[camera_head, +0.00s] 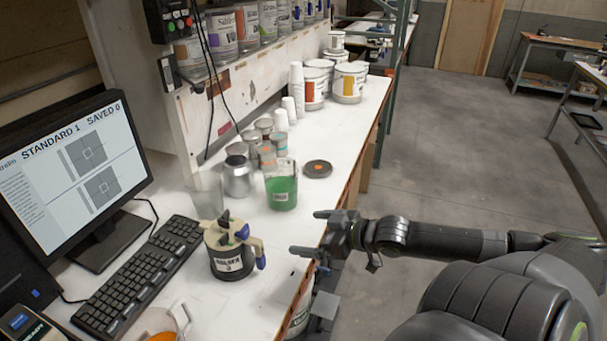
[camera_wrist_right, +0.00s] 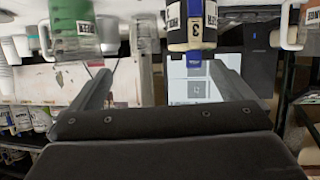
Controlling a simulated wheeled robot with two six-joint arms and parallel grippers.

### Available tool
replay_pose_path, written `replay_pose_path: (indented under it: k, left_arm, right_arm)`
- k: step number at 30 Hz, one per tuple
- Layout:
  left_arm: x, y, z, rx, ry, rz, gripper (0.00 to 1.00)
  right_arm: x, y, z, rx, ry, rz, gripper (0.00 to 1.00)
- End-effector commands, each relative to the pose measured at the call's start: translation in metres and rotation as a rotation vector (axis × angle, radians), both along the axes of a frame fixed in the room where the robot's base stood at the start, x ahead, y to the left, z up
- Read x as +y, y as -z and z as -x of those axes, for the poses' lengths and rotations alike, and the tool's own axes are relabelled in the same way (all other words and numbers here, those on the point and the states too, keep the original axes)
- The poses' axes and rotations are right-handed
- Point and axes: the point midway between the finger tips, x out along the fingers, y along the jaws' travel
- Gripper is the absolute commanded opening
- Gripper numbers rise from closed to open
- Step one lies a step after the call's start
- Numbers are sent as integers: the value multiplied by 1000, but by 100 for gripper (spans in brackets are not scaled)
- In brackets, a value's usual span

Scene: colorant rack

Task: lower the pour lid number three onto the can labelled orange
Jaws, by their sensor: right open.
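The pour lid (camera_head: 229,233), pale with a dark lever and a blue-tipped spout, sits on a dark round holder (camera_head: 233,266) whose label shows a 3, beside the keyboard. The holder also shows at the top of the right wrist view (camera_wrist_right: 181,44). My right gripper (camera_head: 308,232) is open and empty, at the bench edge to the right of the lid and apart from it; its fingers show spread in the wrist view (camera_wrist_right: 160,72). White cans with an orange label (camera_head: 310,91) and a yellow-orange label (camera_head: 348,84) stand at the back; their wording is unreadable. My left gripper is out of view.
A green-filled jug (camera_head: 282,190), a silver can (camera_head: 238,177) and a clear cup (camera_head: 205,193) stand behind the lid. A dark disc (camera_head: 317,169) lies near the bench edge. A keyboard (camera_head: 140,275) and monitor (camera_head: 75,170) fill the left. Bare bench lies right of the holder.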

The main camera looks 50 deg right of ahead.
Motion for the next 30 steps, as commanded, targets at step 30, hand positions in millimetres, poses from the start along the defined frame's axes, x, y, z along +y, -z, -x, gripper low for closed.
replay_pose_path:
  k: [30]
  left_arm:
    - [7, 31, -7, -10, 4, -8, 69]
  right_arm:
    - [74, -4, -68, -6, -108, -46, 100]
